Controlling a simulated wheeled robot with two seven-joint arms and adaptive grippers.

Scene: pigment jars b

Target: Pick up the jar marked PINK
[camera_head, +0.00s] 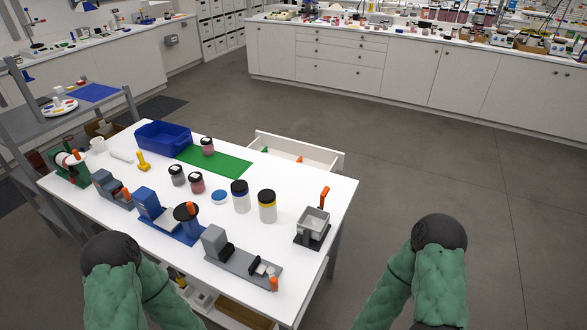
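One with pink-red contents (197,185) stands near the middle of the table. Another with pinkish contents (207,149) stands on the green mat (235,163). A jar with grey contents (176,178) stands just left of the first. Any lettering on them is too small to read, so I cannot tell which is marked PINK. Both my green-sleeved arms show at the bottom, left and right of the table's front. Neither gripper can be seen.
A drawer (300,146) stands open at the far side. Floor is clear to the right.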

